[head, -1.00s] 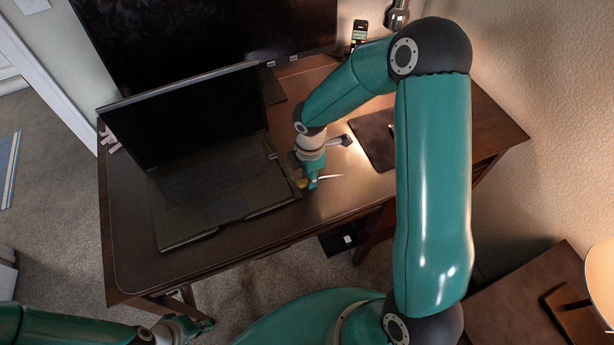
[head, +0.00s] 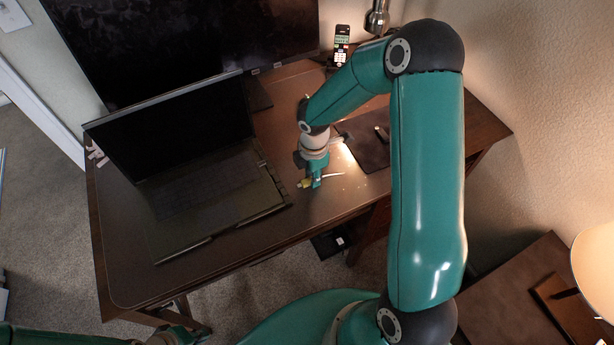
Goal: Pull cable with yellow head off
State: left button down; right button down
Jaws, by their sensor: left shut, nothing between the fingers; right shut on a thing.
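The yellow cable head (head: 305,183) is small and sits just off the right edge of the open laptop (head: 218,200), with a narrow gap between them. A short pale cable (head: 332,175) shows on the right side of my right gripper. My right gripper (head: 316,184) is shut on the cable head, low over the desk. The fingers hide part of the head. My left gripper (head: 186,335) is shut and empty at the bottom edge, in front of the desk and partly cut off.
The brown desk (head: 130,270) carries a large monitor (head: 180,40) behind the laptop. A dark pad (head: 367,148) with a small object on it lies right of my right gripper. A cordless phone (head: 341,45) and a metal lamp (head: 377,18) stand at the back.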

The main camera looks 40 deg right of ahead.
jog(key=shift+s+d, duration=0.2)
jog(key=shift+d, duration=0.7)
jog(key=shift+r+p, duration=0.1)
jog(key=shift+p, duration=0.25)
jog(key=shift+r+p, duration=1.55)
jog(key=shift+r, duration=0.4)
